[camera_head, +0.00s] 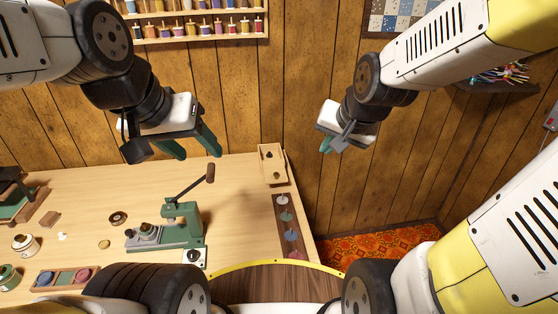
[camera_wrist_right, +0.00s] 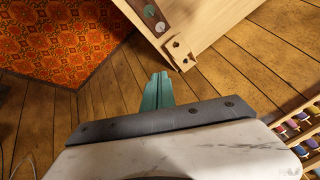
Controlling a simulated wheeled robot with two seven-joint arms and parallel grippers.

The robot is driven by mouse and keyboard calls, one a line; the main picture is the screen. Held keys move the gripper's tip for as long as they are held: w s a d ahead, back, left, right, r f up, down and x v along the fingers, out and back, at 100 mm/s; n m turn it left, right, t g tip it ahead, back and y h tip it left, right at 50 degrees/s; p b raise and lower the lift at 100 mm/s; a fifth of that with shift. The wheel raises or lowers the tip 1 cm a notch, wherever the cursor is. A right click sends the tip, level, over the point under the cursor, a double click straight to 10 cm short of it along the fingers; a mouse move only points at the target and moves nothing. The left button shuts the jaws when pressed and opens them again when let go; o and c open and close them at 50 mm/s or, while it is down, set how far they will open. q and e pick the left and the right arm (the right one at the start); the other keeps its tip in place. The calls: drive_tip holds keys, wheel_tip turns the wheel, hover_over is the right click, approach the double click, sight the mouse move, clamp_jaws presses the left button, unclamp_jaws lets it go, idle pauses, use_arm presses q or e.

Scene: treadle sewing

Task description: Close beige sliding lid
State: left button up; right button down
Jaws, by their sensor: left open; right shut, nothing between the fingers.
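A small beige wooden box (camera_head: 272,158) stands at the back right corner of the table, with dark round spots on it. It also shows in the right wrist view (camera_wrist_right: 177,48), at the table's corner. I cannot clearly tell its sliding lid from its body, nor how far it is open. My right gripper (camera_head: 328,146) is shut and empty, to the right of the box and apart from it. Its green fingers (camera_wrist_right: 158,90) show in the right wrist view. My left gripper (camera_head: 194,148) is open and empty, above the back of the table, left of the box.
A green hand-lever press (camera_head: 166,228) with a raised handle stands left of the box. A dark strip with several discs (camera_head: 290,224) lies along the table's right edge. The plank wall (camera_head: 312,80) with a thread rack (camera_head: 200,28) rises behind. Bare tabletop (camera_head: 242,210) lies between press and strip.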

drive_tip(key=w+a+f+m, duration=0.3)
drive_tip(key=w+f+m, duration=0.1)
drive_tip(key=w+f, duration=0.4)
drive_tip(key=m+t+y, duration=0.2)
drive_tip(key=m, duration=0.4)
approach(281, 176)
drive_tip(key=f, duration=0.1)
drive_tip(key=s+a+f, duration=0.1)
drive_tip(key=f, duration=0.1)
drive_tip(key=shift+s+a, duration=0.3)
drive_tip(key=shift+w+a+r, duration=0.1)
drive_tip(key=shift+w+a, duration=0.15)
drive_tip(key=shift+w, duration=0.35)
drive_tip(key=shift+w+a, duration=0.25)
drive_tip(key=shift+w, duration=0.35)
drive_tip(key=shift+w+a, duration=0.2)
drive_tip(key=shift+w, duration=0.45)
drive_tip(key=shift+w, duration=0.1)
